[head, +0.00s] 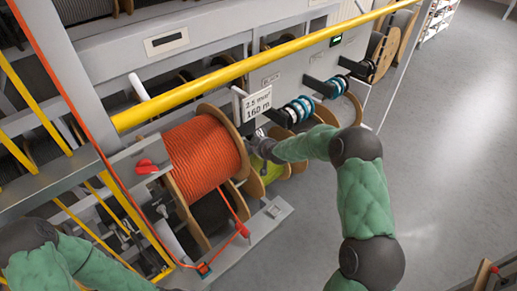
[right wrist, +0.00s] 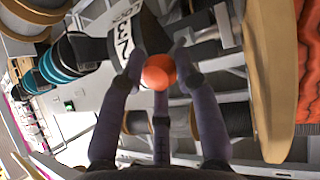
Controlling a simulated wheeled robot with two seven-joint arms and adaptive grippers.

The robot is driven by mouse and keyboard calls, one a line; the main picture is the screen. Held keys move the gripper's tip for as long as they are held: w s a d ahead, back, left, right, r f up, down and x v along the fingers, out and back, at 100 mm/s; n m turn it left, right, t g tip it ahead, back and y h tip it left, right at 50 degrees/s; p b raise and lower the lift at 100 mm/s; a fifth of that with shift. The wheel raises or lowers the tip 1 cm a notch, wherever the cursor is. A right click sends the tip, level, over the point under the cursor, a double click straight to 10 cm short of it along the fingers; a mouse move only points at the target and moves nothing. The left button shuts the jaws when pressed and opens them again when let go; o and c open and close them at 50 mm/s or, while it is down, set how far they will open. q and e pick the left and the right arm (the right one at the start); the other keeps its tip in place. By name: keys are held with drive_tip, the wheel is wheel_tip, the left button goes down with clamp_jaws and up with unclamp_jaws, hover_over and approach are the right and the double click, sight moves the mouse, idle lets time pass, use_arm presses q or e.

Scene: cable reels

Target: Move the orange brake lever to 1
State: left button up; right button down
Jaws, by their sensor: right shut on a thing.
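The orange round knob of the brake lever (right wrist: 158,72) sits between the fingertips of my right gripper (right wrist: 158,75) in the right wrist view. The gripper is shut on it. Behind it is a white plate with black characters (right wrist: 124,42), only partly readable. The lever is hidden there. I cannot tell which position the lever points to. My left arm shows at the lower left, but its gripper is out of view.
A yellow rail (head: 235,80) runs across above the reels. A red handle (head: 146,166) sits on the grey frame at the left.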

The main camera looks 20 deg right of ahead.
drive_tip(key=shift+w+r, duration=0.25)
drive_tip(key=shift+r, duration=0.15)
drive_tip(key=c, duration=0.9)
unclamp_jaws()
drive_tip(key=shift+w+a+f, duration=0.1)
drive_tip(key=shift+f, duration=0.15)
drive_tip(key=shift+s, duration=0.3)
drive_tip(key=v, duration=1.1)
drive_tip(key=shift+s+r, duration=0.15)
drive_tip(key=shift+r, duration=0.05)
